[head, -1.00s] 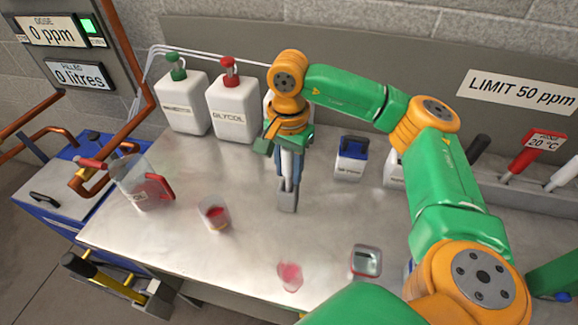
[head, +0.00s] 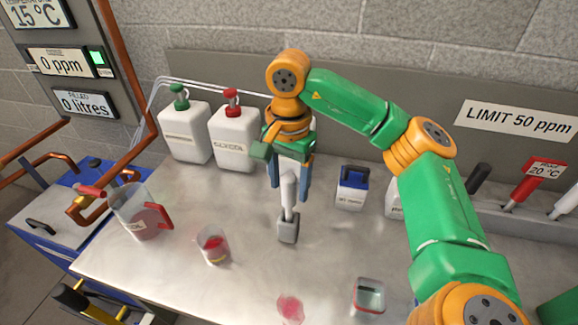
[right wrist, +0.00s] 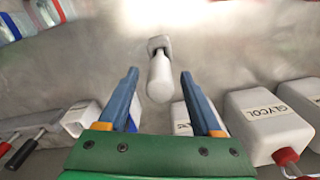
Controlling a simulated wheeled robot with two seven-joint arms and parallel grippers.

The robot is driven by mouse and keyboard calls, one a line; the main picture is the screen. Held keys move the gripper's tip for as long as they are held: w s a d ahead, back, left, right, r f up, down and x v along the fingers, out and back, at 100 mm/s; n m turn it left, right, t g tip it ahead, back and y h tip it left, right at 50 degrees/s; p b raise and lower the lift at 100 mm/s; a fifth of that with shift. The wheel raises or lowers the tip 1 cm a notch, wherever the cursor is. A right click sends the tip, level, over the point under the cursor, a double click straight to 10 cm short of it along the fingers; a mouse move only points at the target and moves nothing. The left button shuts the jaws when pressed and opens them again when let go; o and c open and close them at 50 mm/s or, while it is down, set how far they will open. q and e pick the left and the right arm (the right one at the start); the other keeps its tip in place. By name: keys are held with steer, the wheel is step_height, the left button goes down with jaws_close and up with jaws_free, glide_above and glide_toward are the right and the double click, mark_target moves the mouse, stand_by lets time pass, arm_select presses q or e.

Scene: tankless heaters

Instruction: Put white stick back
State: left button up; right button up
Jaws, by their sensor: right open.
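A white stick (head: 288,190) with a grey block-shaped end (head: 288,228) stands roughly upright on the steel bench. It also shows in the right wrist view (right wrist: 160,75). My right gripper (head: 288,185) is open above it, with one blue finger on each side of the white handle. In the right wrist view (right wrist: 158,75) gaps show between both fingers and the handle. At the right edge, a rack holds a black-handled stick (head: 477,178), a red-handled one (head: 533,180) and another white-handled one (head: 566,202). My left gripper is not in view.
White jugs with a green cap (head: 186,135) and a red cap (head: 235,140) stand at the back. A measuring jug (head: 137,212), a beaker of red liquid (head: 213,246), a blue-topped container (head: 351,188) and a small dish (head: 369,295) surround the gripper. A red spill (head: 290,308) lies in front.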

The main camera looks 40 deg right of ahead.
step_height(320, 180, up, 7)
steer(key=p, duration=0.2)
steer(key=shift+r+p, duration=0.1)
steer(key=shift+p, duration=0.2)
